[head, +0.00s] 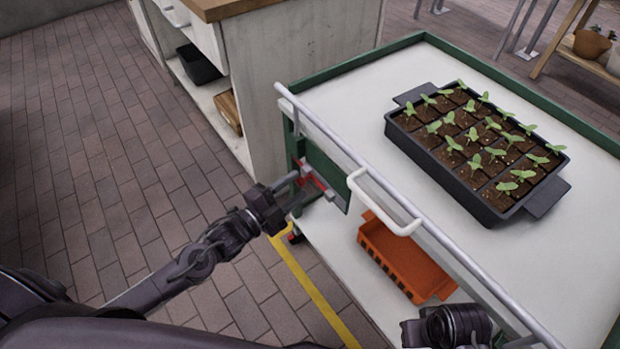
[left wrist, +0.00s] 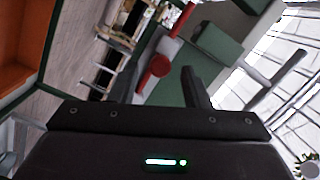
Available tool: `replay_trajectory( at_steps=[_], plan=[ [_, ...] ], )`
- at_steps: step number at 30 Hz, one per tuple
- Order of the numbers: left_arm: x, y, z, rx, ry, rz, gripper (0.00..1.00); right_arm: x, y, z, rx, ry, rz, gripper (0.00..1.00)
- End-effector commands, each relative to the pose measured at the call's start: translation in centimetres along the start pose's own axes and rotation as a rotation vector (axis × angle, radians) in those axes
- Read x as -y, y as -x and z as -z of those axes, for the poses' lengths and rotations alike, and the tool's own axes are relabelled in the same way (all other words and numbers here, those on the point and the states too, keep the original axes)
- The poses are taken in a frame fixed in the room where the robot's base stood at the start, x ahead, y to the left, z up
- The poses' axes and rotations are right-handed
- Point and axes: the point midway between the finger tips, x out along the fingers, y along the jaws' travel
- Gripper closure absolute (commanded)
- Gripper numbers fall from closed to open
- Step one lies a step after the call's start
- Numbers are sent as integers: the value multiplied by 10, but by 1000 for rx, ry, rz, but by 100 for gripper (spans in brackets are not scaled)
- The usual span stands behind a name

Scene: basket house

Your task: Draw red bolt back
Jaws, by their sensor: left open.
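The red bolt (head: 317,182) is on the green end panel of the cart, below the grey rail. Its round red knob also shows in the left wrist view (left wrist: 160,65), on a red and grey bar. My left gripper (head: 287,190) is open just left of the bolt. In the left wrist view the fingers (left wrist: 158,88) point toward the knob, which appears between them; I see no contact. My right gripper (head: 455,328) is at the bottom of the head view, partly cut off, and its jaws cannot be made out.
The cart has a white top (head: 350,85) holding a black seedling tray (head: 400,137). A white handle (head: 385,207) juts out near the left gripper. An orange crate (head: 405,262) sits on the lower shelf. A wooden-topped cabinet (head: 290,60) stands behind. Brick floor at left is clear.

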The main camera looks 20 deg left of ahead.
Motion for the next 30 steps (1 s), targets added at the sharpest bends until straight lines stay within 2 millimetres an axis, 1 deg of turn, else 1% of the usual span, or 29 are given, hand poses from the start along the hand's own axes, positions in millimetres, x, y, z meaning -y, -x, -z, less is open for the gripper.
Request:
replay_trajectory(
  at_steps=[1,3,6,9,12,19,20,29,30],
  plan=[
    [0,-10,-1,0,0,3,57,1,-3,0,-7,3,2,64],
    [0,-21,-1,0,0,3,57,3,-4,2,-17,7,4,64],
    [-1,-34,-1,2,1,1,57,4,-5,4,-30,11,7,64],
    [-1,-43,-1,1,2,0,57,5,-6,5,-38,13,8,64],
    [-1,-47,-1,2,1,-2,57,6,-6,5,-44,15,9,64],
    [-1,-47,-1,3,2,-3,57,6,-5,6,-47,15,9,64],
    [-1,-47,-1,3,2,-2,60,6,-5,6,-47,15,9,64],
    [-1,-47,-1,3,2,-2,99,6,-5,6,-47,15,9,64],
    [-1,-47,-1,3,2,-2,100,6,-5,6,-47,15,9,64]
  ],
)
